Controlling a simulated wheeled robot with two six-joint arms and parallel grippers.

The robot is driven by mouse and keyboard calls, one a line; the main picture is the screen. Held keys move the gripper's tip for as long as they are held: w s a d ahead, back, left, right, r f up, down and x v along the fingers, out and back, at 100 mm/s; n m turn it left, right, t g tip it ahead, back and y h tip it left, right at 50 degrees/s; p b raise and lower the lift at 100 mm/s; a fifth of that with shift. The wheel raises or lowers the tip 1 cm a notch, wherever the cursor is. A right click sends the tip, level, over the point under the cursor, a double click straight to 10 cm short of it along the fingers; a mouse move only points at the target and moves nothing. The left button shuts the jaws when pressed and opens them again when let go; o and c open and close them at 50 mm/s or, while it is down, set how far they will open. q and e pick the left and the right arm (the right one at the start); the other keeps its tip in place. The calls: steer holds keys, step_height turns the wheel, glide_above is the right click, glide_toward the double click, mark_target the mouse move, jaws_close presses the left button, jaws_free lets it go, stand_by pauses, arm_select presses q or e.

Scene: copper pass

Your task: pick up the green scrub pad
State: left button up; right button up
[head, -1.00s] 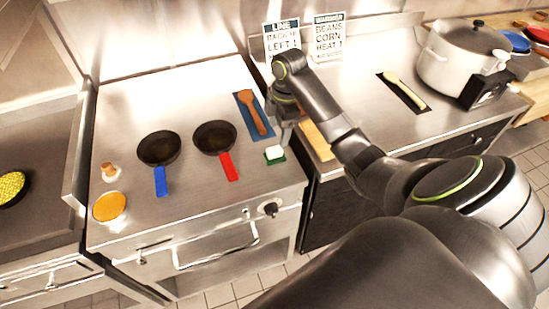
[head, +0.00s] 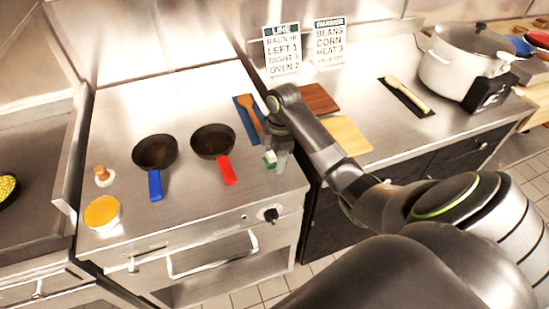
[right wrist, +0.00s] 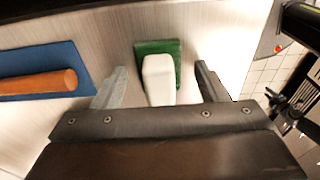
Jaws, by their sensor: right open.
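The green scrub pad (right wrist: 172,47) lies on the steel counter with a white block-like handle (right wrist: 158,80) on top. In the right wrist view it sits between the two open fingers of my right gripper (right wrist: 160,85), with a gap on each side. In the head view my right gripper (head: 278,160) is over the pad, and only a bit of green (head: 268,162) shows beside the fingers. My left gripper is not in view.
A blue mat (right wrist: 40,62) with a wooden spatula (right wrist: 40,84) lies close to the left of the pad. Two pans, one with a red handle (head: 228,174) and one with a blue handle (head: 155,186), stand further left. A light cutting board (head: 346,135) lies right of the gripper.

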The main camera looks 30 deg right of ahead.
steer(key=c, duration=1.1)
steer(key=shift+r, duration=0.1)
steer(key=shift+r, duration=0.6)
step_height(320, 180, up, 8)
steer(key=p, duration=0.5)
steer(key=shift+f, duration=0.25)
steer(key=shift+r+p, duration=0.6)
steer(key=shift+p, duration=0.1)
